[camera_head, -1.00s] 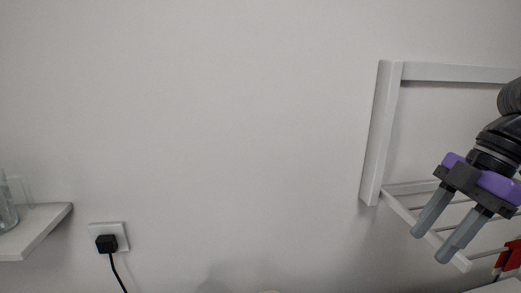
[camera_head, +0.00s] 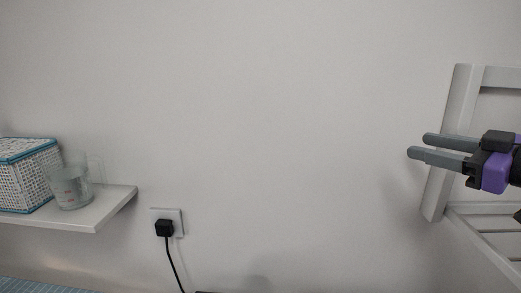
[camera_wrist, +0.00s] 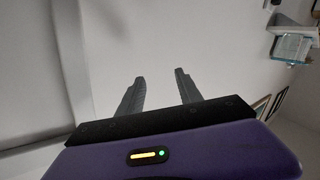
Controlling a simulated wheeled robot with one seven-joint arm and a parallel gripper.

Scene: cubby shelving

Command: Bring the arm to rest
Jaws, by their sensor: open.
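My gripper (camera_head: 418,146) is at the right side of the head view, its two grey fingers pointing left in front of the white wall. It is open and holds nothing. The purple and black gripper body shows behind the fingers, and most of my arm is outside the picture. In the wrist view my gripper (camera_wrist: 158,74) shows both fingers apart with empty space between them.
A white rack frame (camera_head: 451,140) on the wall lies behind my gripper. At left, a white shelf (camera_head: 115,205) bears a glass mug (camera_head: 70,187) and a patterned box (camera_head: 25,178). A black plug (camera_head: 164,228) sits in a wall socket. The middle wall is clear.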

